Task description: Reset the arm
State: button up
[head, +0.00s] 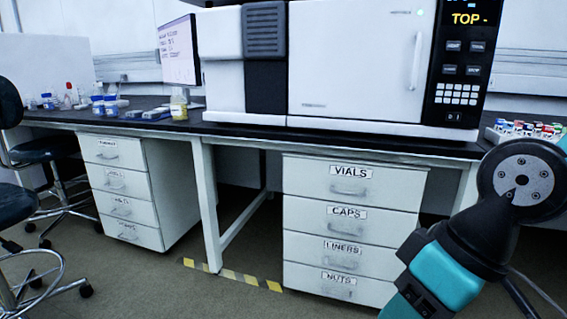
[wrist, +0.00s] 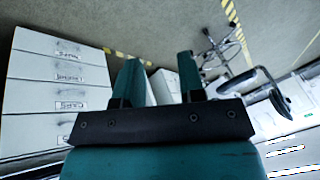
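My gripper (wrist: 158,82) shows in the wrist view with its two teal fingers spread apart and nothing between them. It points over the floor, beside a white drawer unit (wrist: 52,85) at the left of that view. In the head view my teal and black arm is at the lower right, in front of the bench. The gripper's fingers do not show in the head view.
A bench (head: 330,138) carries a large white instrument (head: 350,65) and a vial tray (head: 493,134). Below stand a drawer unit labelled VIALS, CAPS, LINERS and NUTS (head: 350,222) and another drawer unit (head: 125,190). Chairs (head: 40,155) stand left. Hazard tape (head: 232,275) marks the floor.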

jog(key=s+r+p, duration=0.2)
jog(key=r+p, duration=1.6)
jog(key=r, duration=0.1)
jog(key=s+d+r+p, duration=0.1)
jog(key=r+p, duration=1.7)
jog(key=p, duration=0.1)
jog(key=shift+s+r+m+g+h, duration=0.3)
jog(key=shift+s+r+g, duration=0.1)
jog(key=shift+d, duration=0.1)
